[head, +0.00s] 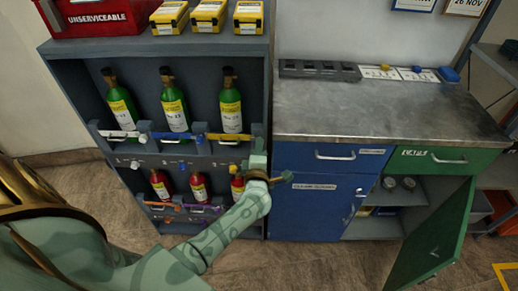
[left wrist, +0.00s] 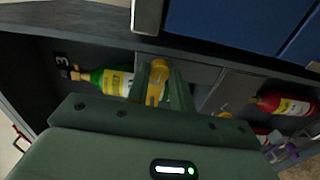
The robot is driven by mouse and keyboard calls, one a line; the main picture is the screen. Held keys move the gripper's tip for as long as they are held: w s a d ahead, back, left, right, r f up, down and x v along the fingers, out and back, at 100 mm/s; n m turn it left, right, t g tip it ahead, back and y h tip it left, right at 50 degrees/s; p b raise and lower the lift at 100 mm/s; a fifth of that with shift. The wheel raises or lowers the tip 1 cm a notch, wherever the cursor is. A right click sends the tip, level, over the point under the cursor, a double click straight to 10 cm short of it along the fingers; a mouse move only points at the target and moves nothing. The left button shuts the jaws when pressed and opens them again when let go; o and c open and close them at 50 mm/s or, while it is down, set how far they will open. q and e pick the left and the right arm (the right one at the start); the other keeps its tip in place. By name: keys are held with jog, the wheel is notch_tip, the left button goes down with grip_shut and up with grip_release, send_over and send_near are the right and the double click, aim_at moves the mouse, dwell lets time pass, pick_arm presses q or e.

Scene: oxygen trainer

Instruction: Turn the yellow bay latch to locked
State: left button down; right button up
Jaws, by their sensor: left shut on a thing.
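The yellow bay latch (head: 224,137) is a bar lying roughly level across the front of the top-row right bay, below a green bottle (head: 230,106). My left gripper (head: 258,148) is at the latch's right end. In the left wrist view, the left gripper (left wrist: 160,85) has its two fingers on either side of the yellow latch (left wrist: 156,78), shut on it. The green bottle (left wrist: 112,82) shows beside it. The fingers partly hide the latch, and its locked mark cannot be made out. My right gripper is not in view.
A white latch (head: 118,134) and a blue latch (head: 176,135) sit on the bays to the left. Red bottles (head: 161,185) stand in the row below. A blue cabinet (head: 312,212) stands close on the right, and its green door (head: 437,238) hangs open.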

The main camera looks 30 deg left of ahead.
pick_arm(q)
jog(key=shift+f, duration=0.15)
dwell(0.4)
jog(key=c, duration=1.2)
grip_release()
jog(key=p+v, duration=0.2)
jog(key=v, duration=1.4)
jog(key=shift+s, duration=0.2)
